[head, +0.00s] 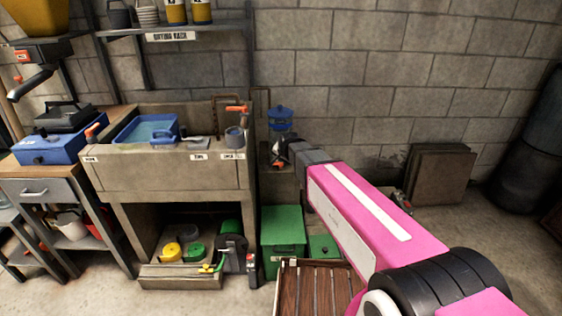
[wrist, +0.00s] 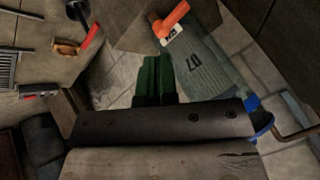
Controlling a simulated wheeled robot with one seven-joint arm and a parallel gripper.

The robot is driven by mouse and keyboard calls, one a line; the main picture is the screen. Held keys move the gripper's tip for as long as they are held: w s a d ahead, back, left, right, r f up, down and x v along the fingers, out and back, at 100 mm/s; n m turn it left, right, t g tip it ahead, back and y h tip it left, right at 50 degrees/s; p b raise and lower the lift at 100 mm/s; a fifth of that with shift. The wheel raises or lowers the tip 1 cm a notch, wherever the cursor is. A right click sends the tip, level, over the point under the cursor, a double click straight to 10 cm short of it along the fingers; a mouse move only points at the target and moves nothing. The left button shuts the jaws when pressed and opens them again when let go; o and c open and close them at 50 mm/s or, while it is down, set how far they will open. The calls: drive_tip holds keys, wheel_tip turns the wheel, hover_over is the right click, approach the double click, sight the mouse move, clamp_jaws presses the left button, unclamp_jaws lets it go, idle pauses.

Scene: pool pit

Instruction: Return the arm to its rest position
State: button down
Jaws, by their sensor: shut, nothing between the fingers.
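My pink arm (head: 365,215) reaches from the lower right of the head view toward the back wall, right of the stone sink. My gripper (head: 279,155) is at its far end, small and partly hidden by the dark wrist, in front of the blue-lidded container. Contact cannot be told.
A stone sink (head: 165,170) holds a blue basin (head: 147,130). An orange tap handle (head: 237,109) is at its right end. Green boxes (head: 283,228) and a slatted wooden crate (head: 318,288) stand below my arm. Some floor at right is clear.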

drive_tip(key=s+d+f+n+g+h, duration=0.1)
drive_tip(key=s+d+f+n+g, duration=0.1)
drive_tip(key=s+d, duration=0.9)
drive_tip(key=s+d+f+n+g+h, duration=0.1)
drive_tip(key=s+d+f+n+g, duration=0.2)
drive_tip(key=s+d, duration=0.8)
drive_tip(key=d+f+g, duration=0.1)
drive_tip(key=d+g, duration=0.1)
drive_tip(key=d, duration=0.3)
drive_tip(key=shift+d+f+h, duration=0.3)
drive_tip(key=shift+d, duration=0.1)
drive_tip(key=shift+s, duration=0.1)
